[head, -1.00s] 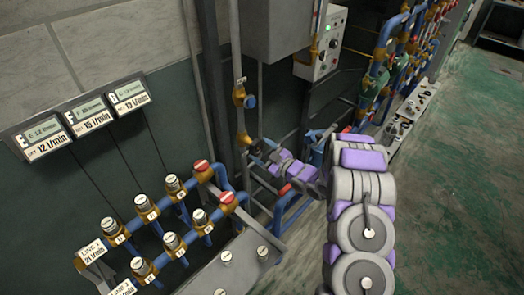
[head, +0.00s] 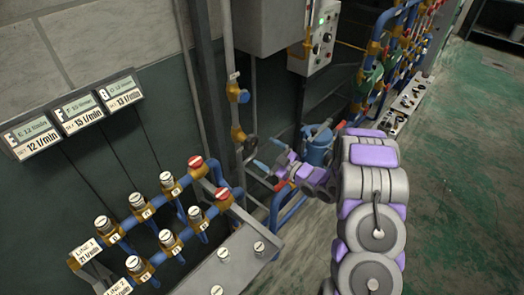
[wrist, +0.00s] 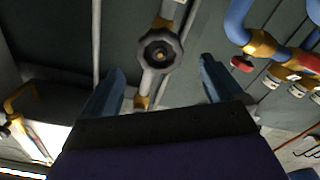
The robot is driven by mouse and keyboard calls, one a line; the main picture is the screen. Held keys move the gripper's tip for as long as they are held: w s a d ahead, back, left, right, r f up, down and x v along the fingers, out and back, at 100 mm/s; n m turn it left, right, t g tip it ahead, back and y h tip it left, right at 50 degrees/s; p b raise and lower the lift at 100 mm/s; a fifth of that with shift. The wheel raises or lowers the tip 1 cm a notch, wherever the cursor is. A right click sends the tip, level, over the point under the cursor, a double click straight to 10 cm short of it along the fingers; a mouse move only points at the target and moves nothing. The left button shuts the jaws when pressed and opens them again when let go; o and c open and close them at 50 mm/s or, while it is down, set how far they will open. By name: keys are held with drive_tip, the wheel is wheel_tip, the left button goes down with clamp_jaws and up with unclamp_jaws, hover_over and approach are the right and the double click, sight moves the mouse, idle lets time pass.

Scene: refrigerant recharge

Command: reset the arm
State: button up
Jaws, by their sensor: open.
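My arm with grey and purple links reaches forward from the right in the head view. My gripper (head: 265,175) is at its far end, small there, just below and to the right of a round dark handwheel (head: 250,143) on a thin vertical pipe. In the wrist view, my gripper (wrist: 162,66) shows two blue-grey fingers spread wide apart with nothing held. The same handwheel (wrist: 160,48) appears between and beyond the fingertips, apart from them.
Left are a valve manifold (head: 150,220) with several knobs and three flow displays (head: 75,115) on the wall. A blue canister (head: 318,145) stands behind my arm. A control box (head: 318,40) and more piping line the wall. Open green floor (head: 460,170) lies right.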

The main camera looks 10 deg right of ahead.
drive_tip(key=shift+v, duration=0.85)
drive_tip(key=d+r+m+g+h, duration=0.3)
drive_tip(key=d+r+h, duration=0.25)
drive_tip(key=h, duration=0.25)
drive_tip(key=s+d+r+m+g+h, duration=0.4)
drive_tip(key=s+r+h, duration=0.1)
drive_tip(key=s, duration=0.5)
drive_tip(key=s+a+r+m+g, duration=0.1)
drive_tip(key=s+a+m+g, duration=0.1)
drive_tip(key=s, duration=1)
drive_tip(key=s+a+r+m+g+y, duration=0.1)
drive_tip(key=s+a+r+g, duration=0.1)
drive_tip(key=s+a+g, duration=0.2)
drive_tip(key=s+a+r+m+g+y, duration=0.1)
drive_tip(key=s+a, duration=0.7)
drive_tip(key=s, duration=1.2)
drive_tip(key=shift+s+r+m+g, duration=0.35)
drive_tip(key=shift+r+m+g, duration=0.4)
drive_tip(key=shift+g, duration=0.45)
drive_tip(key=shift+c, duration=0.4)
